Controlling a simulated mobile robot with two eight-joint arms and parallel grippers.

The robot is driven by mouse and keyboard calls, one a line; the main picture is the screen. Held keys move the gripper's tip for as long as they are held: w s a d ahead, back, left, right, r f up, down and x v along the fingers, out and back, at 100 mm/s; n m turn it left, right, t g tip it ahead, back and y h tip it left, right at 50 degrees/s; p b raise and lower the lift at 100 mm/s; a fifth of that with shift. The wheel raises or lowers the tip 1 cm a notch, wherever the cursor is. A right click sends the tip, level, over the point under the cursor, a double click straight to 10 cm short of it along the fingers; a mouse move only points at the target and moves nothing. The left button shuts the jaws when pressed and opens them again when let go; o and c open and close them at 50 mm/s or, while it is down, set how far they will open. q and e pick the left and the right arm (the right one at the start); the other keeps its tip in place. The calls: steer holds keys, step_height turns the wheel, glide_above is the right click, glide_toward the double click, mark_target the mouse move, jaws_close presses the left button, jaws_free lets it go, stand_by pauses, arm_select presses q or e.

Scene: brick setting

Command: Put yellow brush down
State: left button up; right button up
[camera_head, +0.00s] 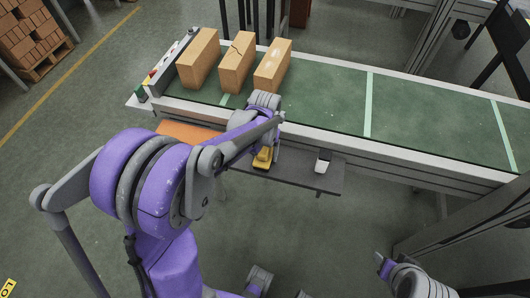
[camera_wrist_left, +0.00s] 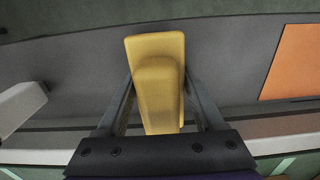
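The yellow brush (camera_head: 263,158) is at the front of the conveyor, over a dark grey shelf (camera_head: 300,175). In the left wrist view the brush (camera_wrist_left: 157,85) shows as a yellow block with a raised handle part. My left gripper (camera_head: 267,150) comes down on it from above; its two fingers (camera_wrist_left: 160,80) lie along both sides and appear closed on it. I cannot tell whether the brush touches the shelf. What I take as my right gripper (camera_head: 382,262) is at the lower right, away from the shelf; its fingers are not clear.
A white and dark tool (camera_head: 322,162) lies on the shelf right of the brush. An orange surface (camera_head: 188,132) is at the shelf's left. Several tan brick blocks (camera_head: 237,65) stand on the green conveyor (camera_head: 330,95) behind. Bare shelf shows between brush and white tool.

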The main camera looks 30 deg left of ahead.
arm_select(q)
steer(key=shift+o, duration=1.3)
steer(key=shift+d+r, duration=0.1)
steer(key=shift+r, duration=0.05)
step_height(320, 180, up, 11)
steer(key=shift+r+p, duration=0.2)
steer(key=shift+p, duration=0.5)
steer(key=shift+r, duration=0.25)
steer(key=s+d+f+m+t, duration=0.1)
steer(key=s+d+t, duration=0.1)
steer(key=s, duration=0.6)
steer(key=s+d+f+m+t, duration=0.1)
steer(key=s+d+f+t, duration=0.1)
steer(key=s, duration=0.5)
steer(key=d+t, duration=0.1)
steer(key=d, duration=0.1)
steer(key=shift+s+d+f+m, duration=0.3)
steer(key=shift+s+m, duration=0.05)
steer(key=shift+m, duration=0.05)
